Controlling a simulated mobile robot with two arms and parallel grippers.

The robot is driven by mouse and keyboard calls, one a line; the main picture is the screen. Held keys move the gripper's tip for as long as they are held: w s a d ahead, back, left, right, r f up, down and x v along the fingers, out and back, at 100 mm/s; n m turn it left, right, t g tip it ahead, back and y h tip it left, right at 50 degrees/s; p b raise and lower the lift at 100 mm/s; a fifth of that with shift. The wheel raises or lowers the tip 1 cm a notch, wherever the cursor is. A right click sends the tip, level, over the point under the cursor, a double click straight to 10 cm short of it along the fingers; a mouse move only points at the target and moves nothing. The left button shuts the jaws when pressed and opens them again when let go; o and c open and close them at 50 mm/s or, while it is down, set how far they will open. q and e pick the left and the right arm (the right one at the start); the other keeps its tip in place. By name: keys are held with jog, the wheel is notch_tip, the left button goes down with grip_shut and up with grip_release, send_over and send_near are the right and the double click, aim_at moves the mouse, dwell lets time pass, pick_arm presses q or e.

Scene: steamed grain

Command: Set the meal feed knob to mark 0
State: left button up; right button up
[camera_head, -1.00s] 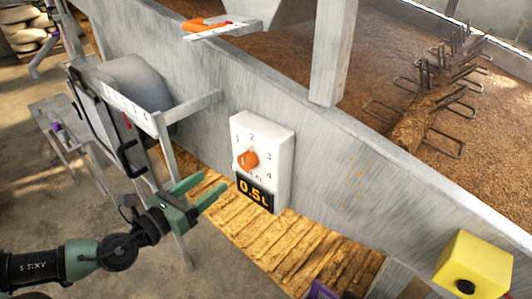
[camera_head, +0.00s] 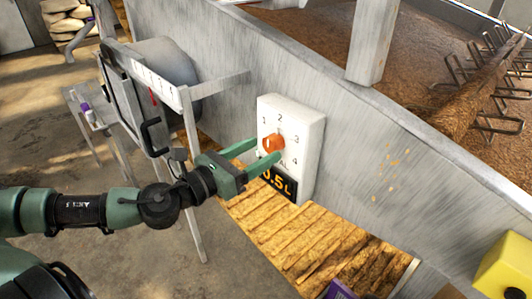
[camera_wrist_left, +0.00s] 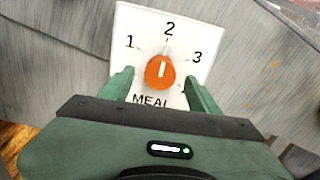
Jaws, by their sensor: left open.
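The orange meal feed knob (camera_head: 273,143) sits on a white panel (camera_head: 308,135) with marks 1 to 4 around it and a dark display reading 0.5L below. In the left wrist view the knob (camera_wrist_left: 160,72) has a white line pointing up, close to mark 2. The word MEAL below it is partly covered, and mark 0 is not visible. My left gripper (camera_head: 266,153) is open, its green fingers on either side of the knob's lower part, just short of it. In the left wrist view the fingertips (camera_wrist_left: 160,84) leave gaps to the knob. My right gripper is out of view.
The panel is fixed to a grey wall (camera_head: 390,175). A grey metal frame with a scale bar (camera_head: 150,82) stands left of the panel. A yellow box (camera_head: 505,266) is at the lower right. Wooden slats (camera_head: 290,230) lie below.

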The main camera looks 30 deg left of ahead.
pick_arm(q)
jog(key=shift+w+r+p, duration=0.15)
jog(key=shift+w+p, duration=0.3)
jog(key=shift+w, duration=0.25)
jog(key=shift+w+d+p, duration=0.3)
jog(key=shift+w+d, duration=0.15)
jog(key=shift+w, duration=0.1)
jog(key=shift+f, duration=0.2)
grip_shut()
